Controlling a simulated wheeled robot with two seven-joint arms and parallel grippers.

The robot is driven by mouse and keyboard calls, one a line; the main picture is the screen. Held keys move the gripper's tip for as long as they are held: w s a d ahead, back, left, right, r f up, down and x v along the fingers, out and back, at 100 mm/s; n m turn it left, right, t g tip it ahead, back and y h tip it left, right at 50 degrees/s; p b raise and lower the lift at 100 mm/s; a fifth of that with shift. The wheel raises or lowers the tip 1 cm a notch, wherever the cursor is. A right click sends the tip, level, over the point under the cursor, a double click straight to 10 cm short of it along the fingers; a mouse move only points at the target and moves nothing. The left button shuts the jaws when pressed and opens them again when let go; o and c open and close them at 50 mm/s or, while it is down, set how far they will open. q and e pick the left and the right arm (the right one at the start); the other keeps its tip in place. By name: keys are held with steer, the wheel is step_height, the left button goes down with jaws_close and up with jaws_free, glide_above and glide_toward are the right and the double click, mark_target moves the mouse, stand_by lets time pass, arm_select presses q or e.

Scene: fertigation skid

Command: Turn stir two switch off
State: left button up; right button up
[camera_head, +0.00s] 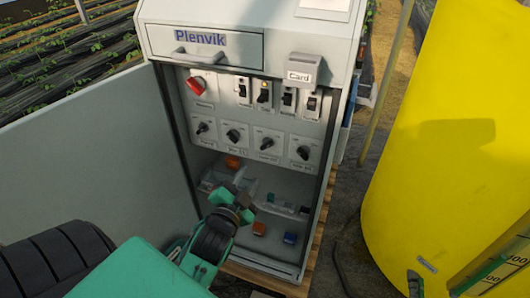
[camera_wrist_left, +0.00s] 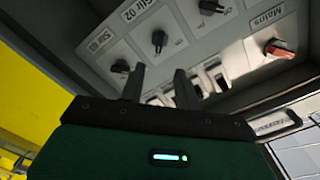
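The stir two switch (camera_head: 268,143) is a black rotary knob, third from the left in the lower row of the grey cabinet's panel. It also shows in the left wrist view (camera_wrist_left: 158,40), beside an upside-down label that reads "Stir 02". Its marked positions are too small to read. My left gripper (camera_head: 243,198) is below the knob row, in front of the cabinet's open lower compartment, apart from the switch. In the left wrist view its two dark fingers (camera_wrist_left: 160,82) stand apart with nothing held between them. My right gripper does not show.
Similar knobs (camera_head: 235,135) flank the switch. Above are a red main switch (camera_head: 196,85) and several breakers (camera_head: 264,95). The open cabinet door (camera_head: 90,150) stands at left. A yellow tank (camera_head: 455,130) stands at right. Small coloured parts (camera_head: 290,238) lie in the compartment.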

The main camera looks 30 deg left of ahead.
mark_target(265, 148)
arm_select(q)
steer(key=x, duration=1.2)
steer(key=shift+w, duration=0.1)
jaws_close()
